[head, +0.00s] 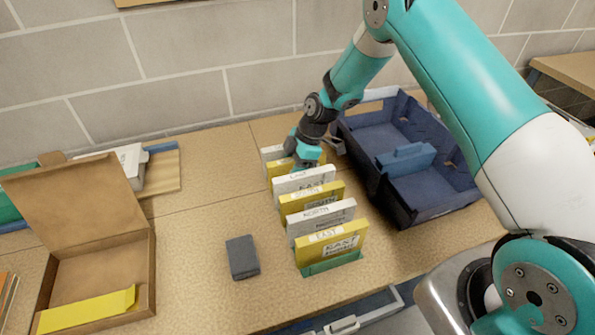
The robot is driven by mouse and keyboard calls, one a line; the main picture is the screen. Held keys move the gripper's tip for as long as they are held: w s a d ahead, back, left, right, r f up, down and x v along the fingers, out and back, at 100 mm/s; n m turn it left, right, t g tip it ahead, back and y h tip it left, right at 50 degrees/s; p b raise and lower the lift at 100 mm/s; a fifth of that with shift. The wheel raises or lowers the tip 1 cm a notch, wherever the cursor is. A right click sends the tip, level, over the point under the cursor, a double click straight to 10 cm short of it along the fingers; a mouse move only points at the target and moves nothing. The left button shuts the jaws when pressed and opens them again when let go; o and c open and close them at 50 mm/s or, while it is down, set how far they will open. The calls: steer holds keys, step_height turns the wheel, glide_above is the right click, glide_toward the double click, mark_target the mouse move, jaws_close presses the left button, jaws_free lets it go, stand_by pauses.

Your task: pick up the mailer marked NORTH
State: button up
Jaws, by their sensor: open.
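Several white and yellow mailers stand upright in a row in a green rack (333,264) on the table. The second from the front, a white mailer (320,220), has a top-edge label that seems to read NORTH. The front yellow mailer (332,243) reads EAST. Behind the white one stand a yellow mailer (311,199) and a white mailer (303,180) that seems to read EAST. My gripper (306,160) is open, pointing down at the far end of the row, over or beside the rear mailers. It partly hides them; I cannot tell whether it touches any.
A dark blue bin (425,206) with a blue divider (405,160) stands right of the row. A dark grey block (242,257) lies to the left. An open cardboard box (145,262) holding a yellow mailer (88,310) is at far left. A brick wall (200,60) rises behind.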

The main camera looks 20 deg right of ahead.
steer(key=shift+f, duration=0.15)
jaws_close()
